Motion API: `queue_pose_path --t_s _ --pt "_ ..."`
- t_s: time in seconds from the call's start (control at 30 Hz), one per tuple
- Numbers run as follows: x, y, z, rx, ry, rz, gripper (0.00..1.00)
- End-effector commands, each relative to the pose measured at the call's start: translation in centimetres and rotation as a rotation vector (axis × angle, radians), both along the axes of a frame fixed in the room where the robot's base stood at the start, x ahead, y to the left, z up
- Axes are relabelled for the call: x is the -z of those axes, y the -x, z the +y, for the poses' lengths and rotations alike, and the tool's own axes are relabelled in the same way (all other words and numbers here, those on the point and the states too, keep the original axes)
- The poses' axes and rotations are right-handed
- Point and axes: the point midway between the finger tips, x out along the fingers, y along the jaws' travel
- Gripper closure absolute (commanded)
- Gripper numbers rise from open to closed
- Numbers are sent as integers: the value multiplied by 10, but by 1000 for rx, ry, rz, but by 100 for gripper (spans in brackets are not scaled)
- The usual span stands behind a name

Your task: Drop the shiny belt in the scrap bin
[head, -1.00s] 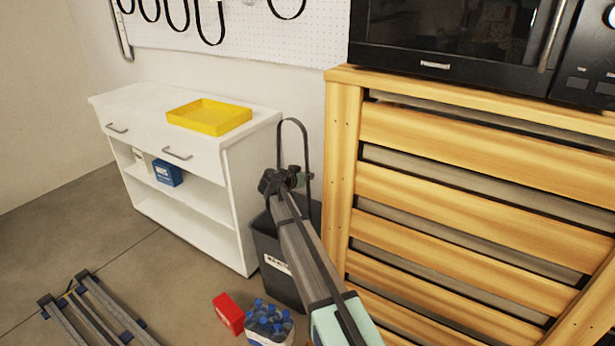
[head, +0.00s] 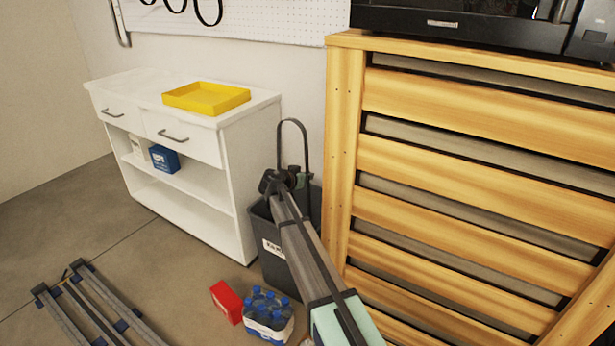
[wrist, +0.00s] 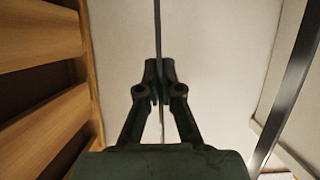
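The belt (head: 294,123) is a dark loop standing up above my gripper (head: 297,176) in the head view. In the wrist view my gripper (wrist: 160,72) has its fingertips close together on a thin strip of the belt (wrist: 157,25). A shiny grey band (wrist: 295,90) crosses the right side of the wrist view, probably another part of the loop. The scrap bin (head: 275,270) is a dark grey container with a white label, between the white cabinet and the wooden crate. My gripper and the belt are over the bin's opening in the picture; my arm hides part of the bin.
The wooden slatted crate (head: 345,130) stands close on the right with a black microwave (head: 440,20) on it. The white cabinet (head: 240,185) with a yellow tray (head: 206,97) is left. A red box (head: 226,301) and blue-capped bottles (head: 268,314) sit on the floor in front.

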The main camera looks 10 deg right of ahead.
Motion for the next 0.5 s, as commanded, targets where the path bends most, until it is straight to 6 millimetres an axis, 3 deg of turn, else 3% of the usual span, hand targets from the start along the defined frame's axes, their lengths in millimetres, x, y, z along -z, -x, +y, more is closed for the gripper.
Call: queue_pose_path --t_s 0.5 --pt "45 0 0 0 1 1 100"
